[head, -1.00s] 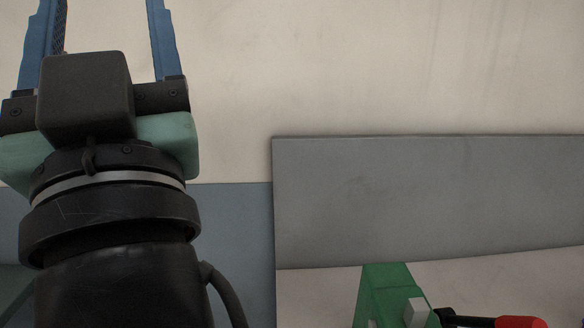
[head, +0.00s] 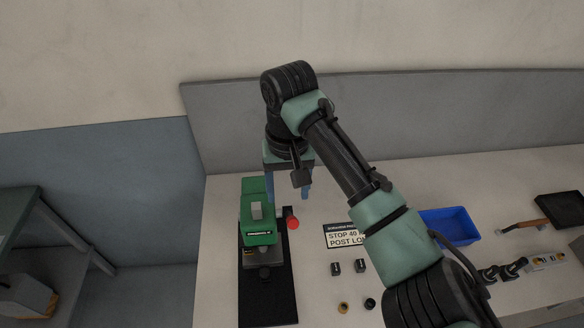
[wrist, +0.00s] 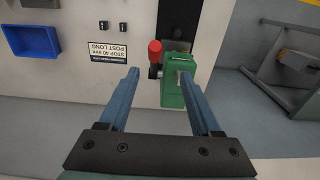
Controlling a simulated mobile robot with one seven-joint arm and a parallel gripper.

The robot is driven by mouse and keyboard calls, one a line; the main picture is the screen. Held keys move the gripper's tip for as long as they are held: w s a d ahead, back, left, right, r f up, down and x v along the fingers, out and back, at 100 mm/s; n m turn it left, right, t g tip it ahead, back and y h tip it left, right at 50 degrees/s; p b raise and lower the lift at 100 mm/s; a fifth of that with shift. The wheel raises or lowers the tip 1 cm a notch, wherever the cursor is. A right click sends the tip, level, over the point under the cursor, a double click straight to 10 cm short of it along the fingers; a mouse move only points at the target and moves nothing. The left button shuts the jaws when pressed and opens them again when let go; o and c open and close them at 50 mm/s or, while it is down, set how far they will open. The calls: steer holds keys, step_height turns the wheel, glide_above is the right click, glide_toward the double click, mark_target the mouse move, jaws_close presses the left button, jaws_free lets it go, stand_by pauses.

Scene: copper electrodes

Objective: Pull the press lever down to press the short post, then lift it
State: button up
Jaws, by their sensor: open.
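The green press (head: 257,222) stands on a black base (head: 268,295) at the left end of the bench. Its lever has a red knob (head: 292,223) on the press's right side. My gripper (head: 287,195) points down close to the back of the press, with its blue fingers apart and nothing between them. In the wrist view the gripper (wrist: 163,85) is open, and the red knob (wrist: 155,50) and press (wrist: 178,85) appear between and beyond the fingers. The finger tips look apart from the knob. I cannot make out the short post under the press.
A sign (head: 346,237) reads "STOP 40" and "POST LO". Small black parts (head: 360,266) and a brass ring (head: 343,307) lie in front of it. A blue bin (head: 449,226), a hammer (head: 522,227) and a black tray (head: 562,209) are at right. A grey panel (head: 420,110) stands behind.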

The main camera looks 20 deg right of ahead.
mark_target(293, 220)
steer(key=shift+s+d, duration=0.3)
steer(key=shift+f, duration=0.7)
step_height(293, 220, down, 8)
steer(key=b, duration=0.6)
steer(key=shift+d+r, duration=0.1)
steer(key=shift+r, duration=0.4)
steer(key=shift+f, duration=0.35)
steer(key=c, duration=1)
